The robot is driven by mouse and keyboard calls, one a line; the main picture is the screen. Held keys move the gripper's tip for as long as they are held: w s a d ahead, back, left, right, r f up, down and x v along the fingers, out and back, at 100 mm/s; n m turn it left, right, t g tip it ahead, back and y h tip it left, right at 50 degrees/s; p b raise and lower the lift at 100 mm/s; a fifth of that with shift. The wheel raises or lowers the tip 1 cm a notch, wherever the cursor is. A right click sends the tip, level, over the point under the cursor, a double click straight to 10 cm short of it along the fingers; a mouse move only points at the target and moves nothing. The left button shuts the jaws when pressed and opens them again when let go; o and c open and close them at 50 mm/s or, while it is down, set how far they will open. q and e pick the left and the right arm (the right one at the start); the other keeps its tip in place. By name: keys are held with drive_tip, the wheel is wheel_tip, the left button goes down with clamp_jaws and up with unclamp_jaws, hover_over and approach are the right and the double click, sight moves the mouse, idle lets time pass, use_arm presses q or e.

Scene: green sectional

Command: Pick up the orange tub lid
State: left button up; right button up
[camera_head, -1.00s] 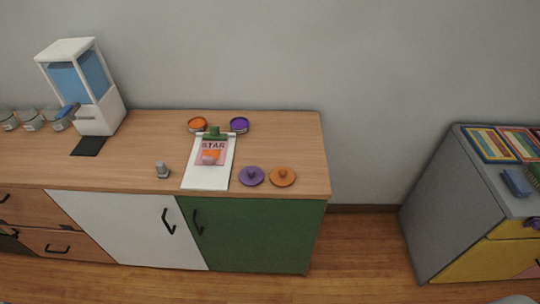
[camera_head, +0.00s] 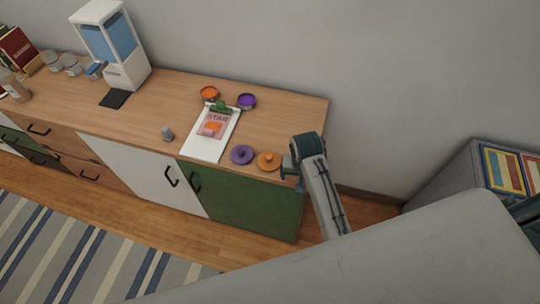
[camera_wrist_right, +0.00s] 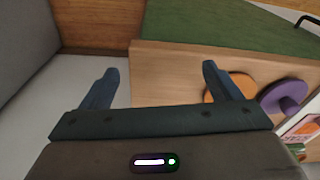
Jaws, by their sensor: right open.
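The orange tub lid (camera_head: 268,160) is a round disc with a knob, lying near the front right edge of the sideboard top. My right gripper (camera_head: 290,172) is just to the right of it, open and empty. In the right wrist view the gripper (camera_wrist_right: 160,69) has its jaws apart, and the orange lid (camera_wrist_right: 241,82) lies beyond the right finger, partly hidden by it and not between the fingers. My left gripper is not in view.
A purple lid (camera_head: 242,154) lies just left of the orange one. A clipboard (camera_head: 206,149), an orange tub (camera_head: 209,93) and a purple tub (camera_head: 247,101) are behind. A grey cabinet (camera_head: 452,168) stands at the right.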

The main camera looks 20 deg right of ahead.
drive_tip(key=w+a+r, duration=0.2)
drive_tip(key=w, duration=0.1)
drive_tip(key=w+a+r+m+g+p, duration=0.1)
drive_tip(key=w+a+r+m, duration=0.1)
drive_tip(key=w+a+r, duration=0.35)
drive_tip(key=p, duration=0.2)
hover_over(269, 156)
drive_tip(key=f, duration=0.4)
drive_tip(key=shift+s+d+f, duration=0.1)
drive_tip(key=shift+s, duration=0.25)
drive_tip(key=shift+w+f+p, duration=0.1)
drive_tip(key=shift+f+p, duration=0.35)
drive_tip(key=shift+f, duration=0.1)
drive_tip(key=f+p, duration=0.1)
drive_tip(key=f, duration=0.2)
drive_tip(key=shift+w+f, duration=0.1)
drive_tip(key=shift+w, duration=0.1)
drive_tip(key=shift+f, duration=0.55)
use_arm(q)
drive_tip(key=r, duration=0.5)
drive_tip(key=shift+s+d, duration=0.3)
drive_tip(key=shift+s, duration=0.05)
use_arm(e)
drive_tip(key=c, duration=0.7)
